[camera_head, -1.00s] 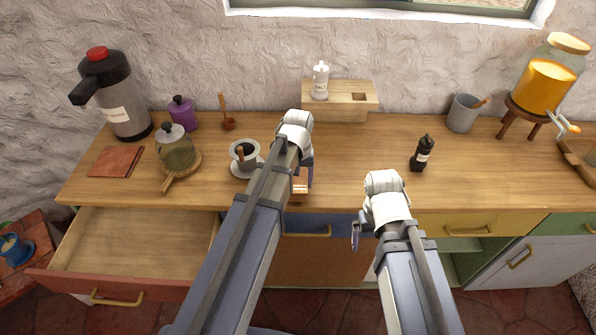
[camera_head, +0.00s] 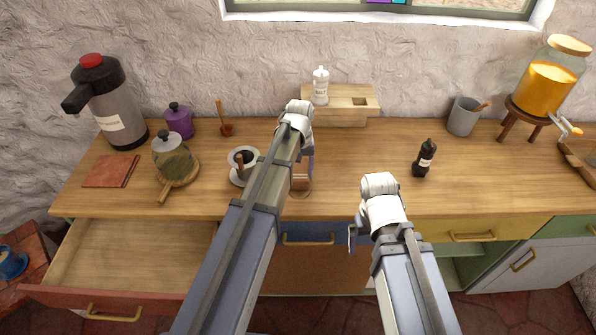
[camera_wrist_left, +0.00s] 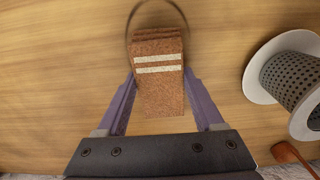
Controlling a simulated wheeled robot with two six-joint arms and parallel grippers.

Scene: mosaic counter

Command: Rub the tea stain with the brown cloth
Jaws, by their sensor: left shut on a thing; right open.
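The brown cloth (camera_wrist_left: 158,100) is a folded block with two pale stripes. My left gripper (camera_wrist_left: 158,82) is shut on it, one finger on each side. In the head view the cloth (camera_head: 301,176) is partly hidden by my left gripper (camera_head: 304,165). The tea stain (camera_wrist_left: 128,28) is a thin dark ring on the wooden counter. The cloth lies over part of the ring, and whether it touches the wood is hard to tell. The ring's front edge (camera_head: 300,197) shows in front of the cloth. My right gripper (camera_head: 354,238) is open and empty before the counter's front edge.
A black bottle (camera_head: 424,160) is to the right, and a wooden stand (camera_head: 338,115) with a white shaker is behind. An open drawer (camera_head: 130,255) juts out at front left.

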